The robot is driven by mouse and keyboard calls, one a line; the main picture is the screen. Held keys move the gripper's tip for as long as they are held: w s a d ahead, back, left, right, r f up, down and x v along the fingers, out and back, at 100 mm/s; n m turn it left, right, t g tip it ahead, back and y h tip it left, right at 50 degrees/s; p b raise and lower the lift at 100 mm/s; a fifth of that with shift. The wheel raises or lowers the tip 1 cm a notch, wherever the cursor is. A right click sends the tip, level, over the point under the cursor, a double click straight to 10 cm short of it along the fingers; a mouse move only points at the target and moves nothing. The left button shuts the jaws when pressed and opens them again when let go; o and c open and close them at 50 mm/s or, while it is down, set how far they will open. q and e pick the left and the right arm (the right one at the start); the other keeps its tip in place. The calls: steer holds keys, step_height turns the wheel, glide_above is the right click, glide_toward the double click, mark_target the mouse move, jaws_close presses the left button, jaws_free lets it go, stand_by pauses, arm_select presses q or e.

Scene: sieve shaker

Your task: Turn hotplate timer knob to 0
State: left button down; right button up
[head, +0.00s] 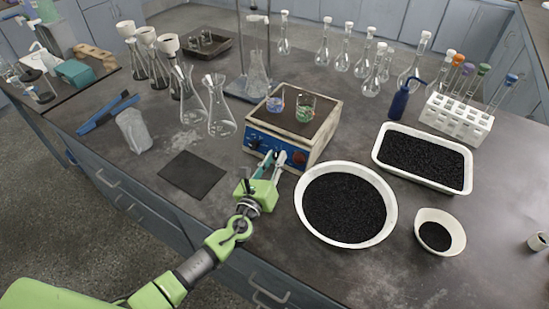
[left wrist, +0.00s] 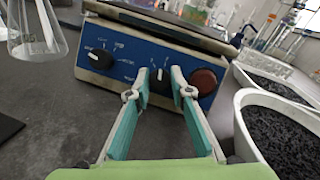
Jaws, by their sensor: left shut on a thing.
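The hotplate (head: 313,131) is a cream box with a dark top and a blue front panel. In the left wrist view its panel (left wrist: 130,60) carries a larger black knob (left wrist: 100,58) at left, a smaller black knob (left wrist: 161,75) in the middle and a round dark red part (left wrist: 204,82) at right. Dial marks are too small to read. My left gripper (head: 275,158) is at the panel's front; its fingers, which also show in the left wrist view (left wrist: 160,92), are on either side of the middle knob, shut on it. My right gripper is in neither view.
Two small beakers (head: 305,108) stand on the hotplate. A white round basin (head: 303,222) of black granules is close to its right. Conical flasks (head: 221,122) stand at left. A dark mat (head: 192,174) lies on the bench near my left gripper.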

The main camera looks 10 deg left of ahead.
arm_select(q)
steer(key=n, duration=0.2)
steer(key=n+y+p, duration=0.2)
steer(key=n, duration=0.1)
steer(key=shift+d+r+n+g, duration=0.1)
steer(key=shift+r+n+g, duration=0.2)
steer(key=shift+g, duration=0.1)
steer(key=n+g+y+p, duration=0.1)
steer(key=n+p, duration=0.1)
steer(key=n, duration=0.2)
steer(key=shift+p, duration=0.3)
steer(key=n+p, duration=0.1)
steer(key=n, duration=0.1)
steer(key=n+g+y+p, duration=0.1)
steer(key=n+p, duration=0.1)
steer(key=shift+r+g, duration=0.1)
steer(key=shift+g, duration=0.2)
steer(key=shift+n+g+p, duration=0.5)
steer(key=shift+n+p, duration=0.6)
steer(key=shift+n, duration=0.4)
steer(key=shift+f, duration=0.2)
steer(key=c, duration=1.8)
jaws_free()
steer(key=shift+w, duration=0.1)
steer(key=shift+r, duration=0.1)
